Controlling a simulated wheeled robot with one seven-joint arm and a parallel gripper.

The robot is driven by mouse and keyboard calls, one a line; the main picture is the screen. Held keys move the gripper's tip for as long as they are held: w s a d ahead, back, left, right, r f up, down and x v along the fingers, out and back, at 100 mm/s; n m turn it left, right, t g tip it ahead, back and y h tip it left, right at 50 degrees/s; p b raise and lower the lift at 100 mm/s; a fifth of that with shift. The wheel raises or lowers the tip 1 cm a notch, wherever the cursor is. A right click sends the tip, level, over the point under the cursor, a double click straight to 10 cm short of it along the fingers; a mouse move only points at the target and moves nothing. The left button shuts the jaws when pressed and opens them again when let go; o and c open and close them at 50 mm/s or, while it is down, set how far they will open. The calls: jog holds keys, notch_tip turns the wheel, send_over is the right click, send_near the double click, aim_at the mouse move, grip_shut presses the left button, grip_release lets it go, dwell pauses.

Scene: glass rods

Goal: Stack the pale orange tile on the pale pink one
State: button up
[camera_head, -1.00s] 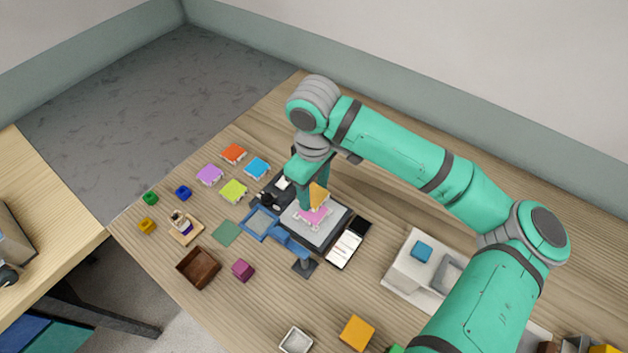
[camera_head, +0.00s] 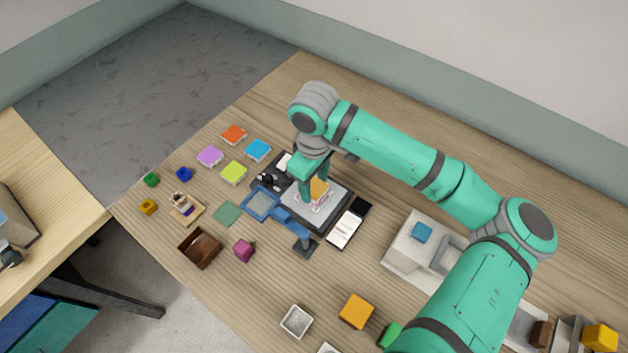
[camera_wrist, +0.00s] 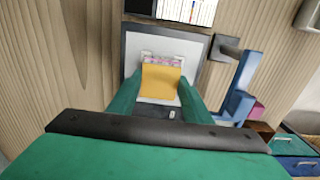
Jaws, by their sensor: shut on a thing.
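The pale orange tile (camera_head: 319,187) is held between the fingers of my gripper (camera_head: 317,190). In the wrist view the orange tile (camera_wrist: 161,83) lies flat between the two fingertips (camera_wrist: 162,88). The pale pink tile (camera_wrist: 162,59) shows as a strip beyond the orange tile's edge, on a white tile-shaped base. In the head view only a little pink and white (camera_head: 315,204) shows below the orange tile. The orange tile overlaps most of the pink one. I cannot tell whether the two touch.
The pink tile's spot is a grey-topped dark platform (camera_head: 340,198). A blue stand (camera_head: 290,225) is close to its front, and a dark-framed white card (camera_head: 346,230) is on its right. Red (camera_head: 233,134), blue (camera_head: 258,150), purple (camera_head: 210,156) and lime (camera_head: 233,172) tiles lie to the left.

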jog(key=o, duration=1.3)
jog(key=shift+o, duration=0.2)
jog(key=shift+r, duration=0.1)
notch_tip(320, 180, up, 11)
jog(key=shift+f, duration=0.2)
jog(key=shift+w, duration=0.1)
